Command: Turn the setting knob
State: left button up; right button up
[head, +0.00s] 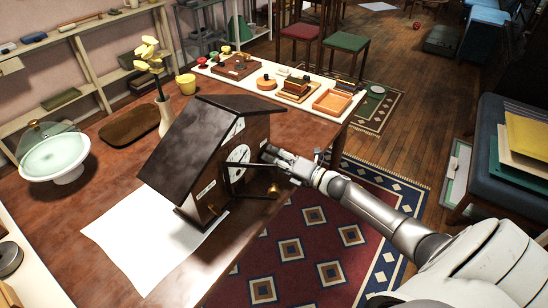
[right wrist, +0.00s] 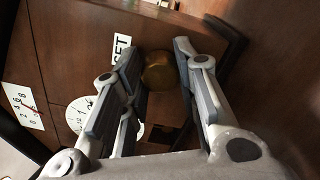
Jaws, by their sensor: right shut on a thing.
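A dark wooden house-shaped clock (head: 208,138) with a pitched roof stands on the table, with white dials on its face. My right gripper (head: 268,155) reaches in from the right to the side of the clock. In the right wrist view, its two fingers (right wrist: 157,62) lie on either side of a round brass setting knob (right wrist: 158,74), shut on it. A white label reading "SET" (right wrist: 121,48), partly covered by a finger, is beside the knob. In the head view the gripped knob is hidden by the fingers. My left gripper is not in view.
A white sheet (head: 140,240) lies beside the clock. A glass-domed cake stand (head: 55,165), a brown tray (head: 130,126) and a vase with yellow flowers (head: 164,115) stand behind it. Small boxes sit on the white-topped table (head: 318,90). Patterned rug (head: 290,245) covers the floor at right.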

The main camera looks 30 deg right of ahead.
jog(key=m, duration=0.6)
jog(key=shift+m+p, duration=0.3)
jog(key=shift+p, duration=0.05)
jog(key=m, duration=0.4)
jog(key=shift+m+p, duration=0.3)
jog(key=o, duration=1)
jog(key=shift+o, duration=0.2)
jog(key=v, duration=1.2)
jog(key=shift+f, duration=0.1)
